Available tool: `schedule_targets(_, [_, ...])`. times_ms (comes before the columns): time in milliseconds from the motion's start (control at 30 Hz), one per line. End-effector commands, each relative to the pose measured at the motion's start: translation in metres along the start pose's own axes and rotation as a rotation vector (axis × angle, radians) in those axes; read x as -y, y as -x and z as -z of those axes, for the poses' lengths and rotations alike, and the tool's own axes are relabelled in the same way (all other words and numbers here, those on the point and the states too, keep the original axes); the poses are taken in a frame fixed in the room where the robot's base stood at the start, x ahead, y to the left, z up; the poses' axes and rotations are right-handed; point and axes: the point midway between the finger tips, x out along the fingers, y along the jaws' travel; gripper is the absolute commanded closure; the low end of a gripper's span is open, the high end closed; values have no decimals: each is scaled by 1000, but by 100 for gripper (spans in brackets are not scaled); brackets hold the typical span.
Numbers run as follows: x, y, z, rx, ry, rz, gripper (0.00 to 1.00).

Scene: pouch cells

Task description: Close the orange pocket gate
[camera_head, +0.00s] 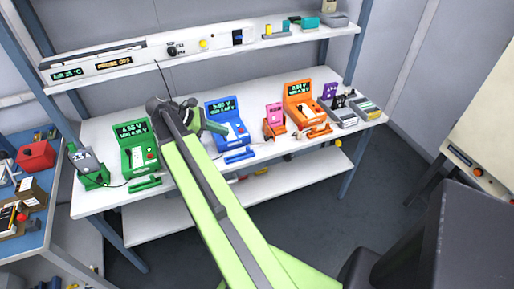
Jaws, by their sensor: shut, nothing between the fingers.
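The orange tester (303,101) stands on the right half of the white bench, its small display lit. A low orange bar (319,131), which looks like its pocket gate, sticks out at the tester's front, apart from the upright body. Whether it is hinged there is too small to tell. A pink pouch cell (275,113) stands in an orange holder (273,131) just left of the tester. My gripper (208,124) is at the far end of my green arm, in front of the blue tester, well left of the orange one. It is shut and empty.
The blue tester (227,121) and green tester (137,150) stand left of the orange one. A purple cell (329,92) and grey trays (365,108) stand to its right. A shelf (215,45) runs above the bench. The floor in front is clear.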

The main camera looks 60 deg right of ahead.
Motion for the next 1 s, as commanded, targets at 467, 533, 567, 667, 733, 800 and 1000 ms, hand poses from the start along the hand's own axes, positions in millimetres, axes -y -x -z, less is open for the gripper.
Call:
schedule_targets(467, [1, -60, -5, 25, 25, 14, 100])
schedule_targets(533, [1, -75, -5, 25, 24, 14, 100])
schedule_targets(567, [1, -82, -6, 25, 23, 14, 100])
schedule_targets(667, [1, -104, -6, 24, 24, 14, 100])
schedule_targets(733, [1, -115, -10, 24, 23, 13, 100])
schedule_targets(800, [1, -123, -20, 24, 24, 14, 100])
schedule_targets(1000, [0, -139, -30, 24, 24, 13, 100])
